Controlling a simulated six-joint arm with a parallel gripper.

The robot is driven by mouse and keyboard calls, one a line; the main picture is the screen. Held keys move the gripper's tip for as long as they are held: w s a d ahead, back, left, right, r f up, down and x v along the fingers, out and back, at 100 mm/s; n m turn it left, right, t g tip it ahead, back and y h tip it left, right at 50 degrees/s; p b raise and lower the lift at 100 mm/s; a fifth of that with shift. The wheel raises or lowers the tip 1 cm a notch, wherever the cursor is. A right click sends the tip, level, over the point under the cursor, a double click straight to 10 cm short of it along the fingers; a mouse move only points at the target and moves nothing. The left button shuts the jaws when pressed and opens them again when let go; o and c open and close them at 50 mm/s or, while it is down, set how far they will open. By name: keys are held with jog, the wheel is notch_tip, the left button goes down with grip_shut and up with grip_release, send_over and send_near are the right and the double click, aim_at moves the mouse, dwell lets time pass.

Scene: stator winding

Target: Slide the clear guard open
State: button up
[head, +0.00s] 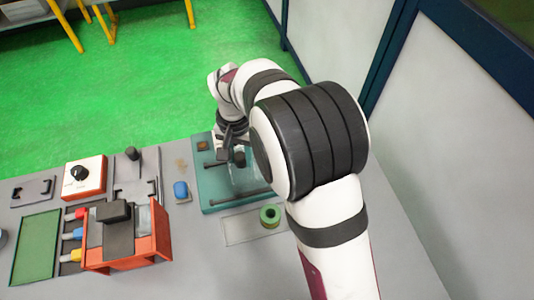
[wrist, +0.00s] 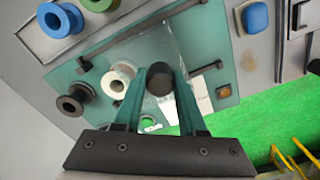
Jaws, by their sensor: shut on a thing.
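The clear guard (head: 245,178) is a transparent sheet over a teal baseplate (head: 212,198). It also shows in the wrist view (wrist: 172,45), lying between dark rails. A dark round knob (wrist: 160,80) stands on the guard. My gripper (wrist: 160,88) is shut on this knob, one teal finger on each side. In the head view my gripper (head: 234,148) is at the far part of the baseplate, partly covered by my arm. My arm also hides the right part of the baseplate there.
A green spool (head: 270,215) sits in front of the baseplate. A blue block (head: 181,190), a red-sided box with a black dial (head: 85,175) and an orange fixture (head: 154,245) stand to the left. A cream spool (wrist: 90,92) and a black spool (wrist: 72,105) show in the wrist view.

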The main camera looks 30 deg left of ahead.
jog(key=shift+s+a, duration=1.5)
jog(key=shift+a, duration=0.05)
jog(key=o, duration=0.9)
jog(key=shift+o, duration=0.2)
notch_tip(320, 180, up, 6)
jog(key=shift+d, duration=0.1)
jog(key=s+d+r+m, duration=0.1)
jog(key=d+r+m, duration=0.25)
jog(key=d, duration=0.95)
jog(key=d+r+m, duration=0.2)
jog(key=d+r, duration=0.3)
jog(key=d, duration=0.9)
jog(key=s+d+f+m+y, duration=0.1)
jog(key=s+d+f+m, duration=0.2)
jog(key=s+d, duration=0.4)
jog(key=s, duration=0.3)
jog(key=shift+s+d+y, duration=0.35)
jog(key=shift+y, duration=0.05)
